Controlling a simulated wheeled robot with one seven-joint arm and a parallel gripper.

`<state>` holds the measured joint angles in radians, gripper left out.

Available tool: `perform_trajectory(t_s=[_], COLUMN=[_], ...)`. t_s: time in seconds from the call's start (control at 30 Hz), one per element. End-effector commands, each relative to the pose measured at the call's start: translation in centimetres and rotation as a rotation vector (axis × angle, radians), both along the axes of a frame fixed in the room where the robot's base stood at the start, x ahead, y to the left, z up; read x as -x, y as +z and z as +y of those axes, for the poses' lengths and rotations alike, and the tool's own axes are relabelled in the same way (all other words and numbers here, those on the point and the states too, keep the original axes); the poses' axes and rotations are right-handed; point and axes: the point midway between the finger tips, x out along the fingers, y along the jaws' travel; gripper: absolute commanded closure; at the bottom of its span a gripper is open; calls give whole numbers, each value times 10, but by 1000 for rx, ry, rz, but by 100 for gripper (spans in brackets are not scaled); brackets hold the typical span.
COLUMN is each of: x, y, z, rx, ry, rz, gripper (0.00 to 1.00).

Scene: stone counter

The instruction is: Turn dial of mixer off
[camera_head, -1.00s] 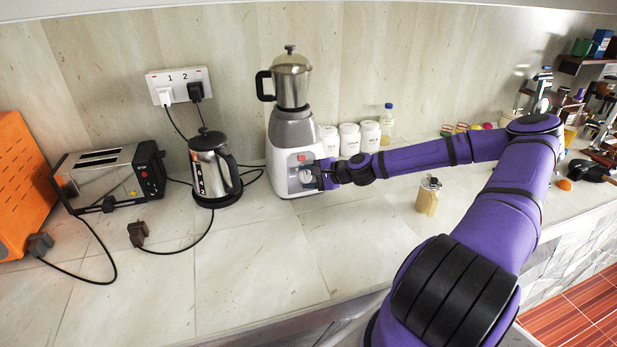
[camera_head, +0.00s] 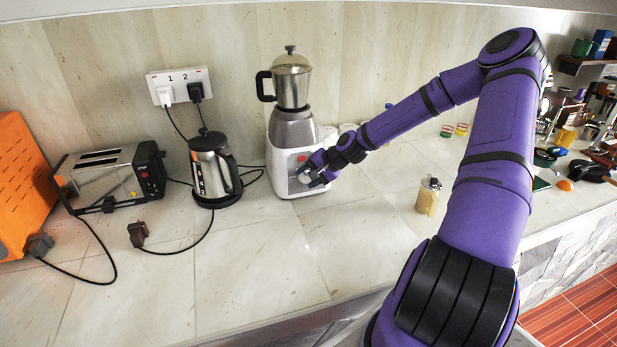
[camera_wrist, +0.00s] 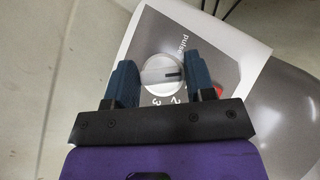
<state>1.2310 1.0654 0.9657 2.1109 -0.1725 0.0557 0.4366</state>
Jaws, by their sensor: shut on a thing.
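The mixer (camera_head: 284,187) stands upright on the counter against the wall, with a white base and a metal jar on top. Its round white dial (camera_wrist: 161,75) has a dark pointer line, with the numbers 2 and 3 and the word "pulse" around it. My gripper (camera_wrist: 162,78) has one blue finger on each side of the dial and is shut on it. In the head view my gripper (camera_head: 312,178) is at the front of the base, beside the red switch (camera_head: 301,158), and partly hides the dial.
A metal kettle (camera_head: 210,165) and a toaster (camera_head: 108,177) stand left of the mixer, with cords on the counter. A small beige bottle (camera_head: 428,197) stands to the right. White jars behind are partly hidden by my arm.

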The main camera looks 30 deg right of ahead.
Motion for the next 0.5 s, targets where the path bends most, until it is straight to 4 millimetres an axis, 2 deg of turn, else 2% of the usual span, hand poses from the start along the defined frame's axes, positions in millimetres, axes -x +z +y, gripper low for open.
perform_trajectory(t_s=[0.2,0.5], x=[-1,0], y=[0,0], z=[0,0], rx=[84,122], ry=[55,80], rz=[23,35], gripper=[74,74])
